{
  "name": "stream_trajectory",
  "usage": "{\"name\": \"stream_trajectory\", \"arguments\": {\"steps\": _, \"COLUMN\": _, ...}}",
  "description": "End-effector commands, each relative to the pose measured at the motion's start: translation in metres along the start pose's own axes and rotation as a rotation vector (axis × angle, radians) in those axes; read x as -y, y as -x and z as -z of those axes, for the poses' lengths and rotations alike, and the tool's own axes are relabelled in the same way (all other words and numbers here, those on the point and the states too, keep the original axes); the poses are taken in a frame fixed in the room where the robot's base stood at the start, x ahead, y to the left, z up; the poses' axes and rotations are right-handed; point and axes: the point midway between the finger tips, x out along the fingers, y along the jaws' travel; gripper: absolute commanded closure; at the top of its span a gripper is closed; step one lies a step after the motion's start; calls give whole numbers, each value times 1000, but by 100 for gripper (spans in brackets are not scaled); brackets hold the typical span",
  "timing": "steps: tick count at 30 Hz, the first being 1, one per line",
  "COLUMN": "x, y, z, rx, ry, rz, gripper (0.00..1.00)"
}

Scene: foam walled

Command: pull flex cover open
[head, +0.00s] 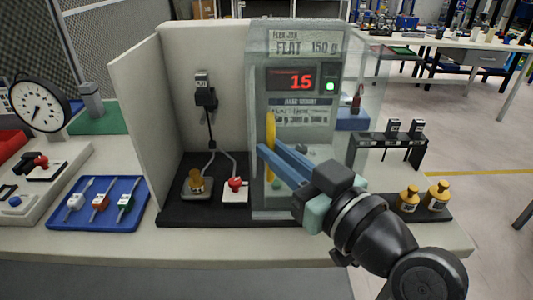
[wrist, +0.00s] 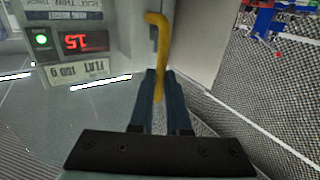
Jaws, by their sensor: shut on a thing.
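The flex cover (head: 258,60) is a clear, see-through panel in front of the display side of the station in the head view. Its yellow handle (head: 270,132) stands upright near the panel's left edge. My gripper (head: 264,152) reaches in from the lower right, with its blue fingers shut on the handle. In the wrist view the yellow handle (wrist: 157,40) runs down between the fingertips (wrist: 156,76), and the clear cover (wrist: 110,115) fills the left side. How far the cover stands open is hard to tell.
Behind the cover is a display (head: 290,79) reading 15. Left of it, a cream-walled bay holds a brass weight (head: 196,181) and a red-knobbed box (head: 235,186). A blue tray (head: 98,204) and dial gauge (head: 40,104) are farther left. Brass weights (head: 437,194) stand right of my arm.

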Motion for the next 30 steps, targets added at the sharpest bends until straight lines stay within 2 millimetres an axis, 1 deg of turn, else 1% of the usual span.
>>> {"name": "stream_trajectory", "arguments": {"steps": 5, "x": 0, "y": 0, "z": -2, "rx": 5, "ry": -1, "rz": 0, "gripper": 100}}
{"name": "stream_trajectory", "arguments": {"steps": 6, "x": 0, "y": 0, "z": -2, "rx": 5, "ry": -1, "rz": 0, "gripper": 80}}
{"name": "stream_trajectory", "arguments": {"steps": 10, "x": 0, "y": 0, "z": -1, "rx": 4, "ry": -1, "rz": -1, "gripper": 57}}
{"name": "stream_trajectory", "arguments": {"steps": 19, "x": 0, "y": 0, "z": -1, "rx": 2, "ry": 0, "rz": -1, "gripper": 56}}
{"name": "stream_trajectory", "arguments": {"steps": 22, "x": -1, "y": 7, "z": -1, "rx": 1, "ry": -1, "rz": -4, "gripper": 56}}
{"name": "stream_trajectory", "arguments": {"steps": 26, "x": -1, "y": 27, "z": -1, "rx": 2, "ry": -1, "rz": -7, "gripper": 56}}
{"name": "stream_trajectory", "arguments": {"steps": 30, "x": -2, "y": 59, "z": -1, "rx": 2, "ry": 0, "rz": -9, "gripper": 56}}
